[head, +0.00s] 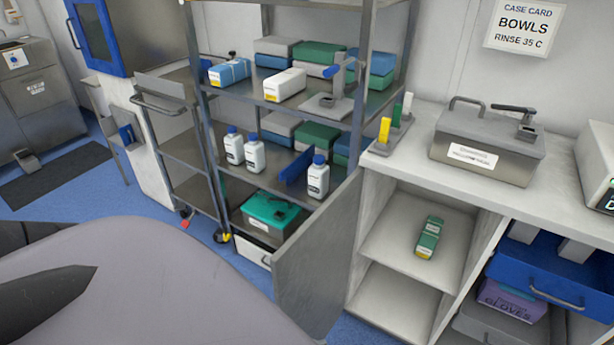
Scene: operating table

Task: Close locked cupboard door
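A plain grey metal door (318,262) stands swung open at the left side of the white cupboard (398,178) under the counter. Its free edge points out to the left and toward me, in front of the lower part of the metal rack. No lock or handle shows on the door face I see. The cupboard is open to view, with two shelf levels. A small green and white pack (428,238) lies on its upper shelf. Neither of my grippers shows in the head view, so nothing is seen touching the door.
The metal rack (370,103) behind the door holds bottles, boxes and a teal-lidded case (270,212). A lidded metal box (487,150) stands on the counter. A blue drawer (545,268) sticks out at right. A large greyish rounded surface (150,285) fills the lower left.

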